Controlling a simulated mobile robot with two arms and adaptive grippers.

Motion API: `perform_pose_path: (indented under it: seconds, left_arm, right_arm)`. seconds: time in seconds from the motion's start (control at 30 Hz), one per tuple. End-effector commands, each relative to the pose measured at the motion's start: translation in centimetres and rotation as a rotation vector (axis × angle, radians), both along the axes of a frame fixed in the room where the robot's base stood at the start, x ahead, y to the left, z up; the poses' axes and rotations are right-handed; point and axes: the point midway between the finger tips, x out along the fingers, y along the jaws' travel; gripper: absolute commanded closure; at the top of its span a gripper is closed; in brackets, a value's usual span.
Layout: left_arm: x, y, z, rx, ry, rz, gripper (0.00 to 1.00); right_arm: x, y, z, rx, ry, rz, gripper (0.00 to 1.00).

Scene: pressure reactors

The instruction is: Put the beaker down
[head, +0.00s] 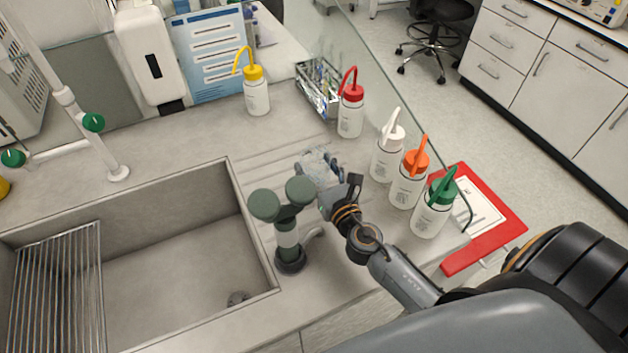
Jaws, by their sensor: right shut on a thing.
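A clear glass beaker (318,164) is at the ridged draining area of the counter, right of the sink. It looks tilted or on its side, but its outline is faint against the grey surface. My right gripper (332,184) reaches in from the lower right and is shut on the beaker. The fingers are dark and partly hide its near side. I cannot tell whether the beaker touches the counter. My left gripper is not in view.
A dark green tap fitting (288,237) stands close left of my gripper, by the sink (170,270). White (387,160), orange-topped (407,185), green-topped (433,213) and red-topped (351,115) wash bottles stand to the right and behind. The counter (200,135) behind the sink is mostly free.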

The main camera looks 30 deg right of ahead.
Motion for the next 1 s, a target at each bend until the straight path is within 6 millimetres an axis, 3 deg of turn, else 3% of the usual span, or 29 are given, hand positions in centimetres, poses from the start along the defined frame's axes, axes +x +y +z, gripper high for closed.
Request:
perform_pose_path:
  seconds: [0.23, 0.73, 0.77, 0.8, 0.87, 1.0]
  left_arm:
    - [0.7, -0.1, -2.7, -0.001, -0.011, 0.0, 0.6]
    - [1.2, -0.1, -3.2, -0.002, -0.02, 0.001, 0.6]
    - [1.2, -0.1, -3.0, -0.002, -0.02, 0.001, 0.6]
    - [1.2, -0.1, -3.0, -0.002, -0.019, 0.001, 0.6]
    - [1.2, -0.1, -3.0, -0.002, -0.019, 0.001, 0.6]
    - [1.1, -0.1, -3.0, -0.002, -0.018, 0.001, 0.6]
  right_arm:
    - [0.0, 0.0, -3.4, 0.002, 0.001, -0.001, 0.74]
    - [0.0, 0.0, -4.1, 0.0, 0.0, 0.0, 0.74]
    - [0.0, 0.0, -3.9, 0.0, 0.0, 0.0, 0.33]
    - [0.0, 0.0, -3.9, 0.001, 0.001, 0.0, 0.25]
    - [0.0, 0.0, -3.9, 0.0, 0.001, 0.0, 0.16]
    - [0.0, 0.0, -3.9, 0.0, 0.001, 0.0, 0.16]
